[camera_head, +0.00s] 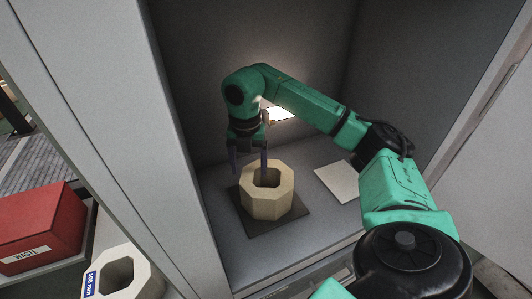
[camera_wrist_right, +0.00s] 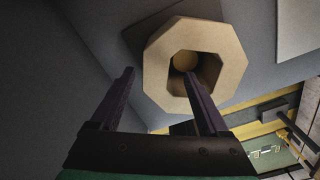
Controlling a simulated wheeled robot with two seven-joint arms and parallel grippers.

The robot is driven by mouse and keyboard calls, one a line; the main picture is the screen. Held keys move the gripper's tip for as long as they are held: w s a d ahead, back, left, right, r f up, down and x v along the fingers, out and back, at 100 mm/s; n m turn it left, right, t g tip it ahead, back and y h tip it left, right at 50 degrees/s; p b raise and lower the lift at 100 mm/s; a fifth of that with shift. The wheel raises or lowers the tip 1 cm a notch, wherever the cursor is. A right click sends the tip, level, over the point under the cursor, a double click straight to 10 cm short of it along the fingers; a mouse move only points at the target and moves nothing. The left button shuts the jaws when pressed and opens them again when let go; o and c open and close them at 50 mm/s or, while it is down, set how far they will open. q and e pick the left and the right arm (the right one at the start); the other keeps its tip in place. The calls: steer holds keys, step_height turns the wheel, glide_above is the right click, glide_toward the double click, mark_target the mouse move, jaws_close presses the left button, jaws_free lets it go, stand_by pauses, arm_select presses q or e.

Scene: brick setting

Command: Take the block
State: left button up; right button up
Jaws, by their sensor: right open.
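A beige octagonal block (camera_head: 266,203) with a hole through its middle sits on a dark square mat (camera_head: 283,224) inside a grey cabinet. It also shows in the right wrist view (camera_wrist_right: 158,66), where something round and tan is seen inside the hole. My right gripper (camera_head: 250,170) is open, with its two dark fingers pointing down at the block's back left. One finger appears over or near the block's hole and the other beyond its left side; I cannot tell whether either touches. My left gripper is not seen.
A pale flat square (camera_head: 338,182) lies on the cabinet floor right of the block. The cabinet's left wall (camera_head: 170,130) stands close by.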

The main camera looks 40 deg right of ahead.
mark_target(247, 175)
steer(key=f, duration=0.1)
steer(key=f+p, duration=0.1)
steer(key=f, duration=0.3)
steer(key=shift+a+f+p, duration=0.15)
steer(key=shift+a+p, duration=0.15)
steer(key=shift+p, duration=0.05)
steer(key=shift+f, duration=0.2)
steer(key=shift+w, duration=0.1)
steer(key=shift+c, duration=0.9)
steer(key=c, duration=1)
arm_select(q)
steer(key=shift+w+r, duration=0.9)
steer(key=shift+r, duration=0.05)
arm_select(e)
jaws_close()
steer(key=shift+w+r, duration=0.1)
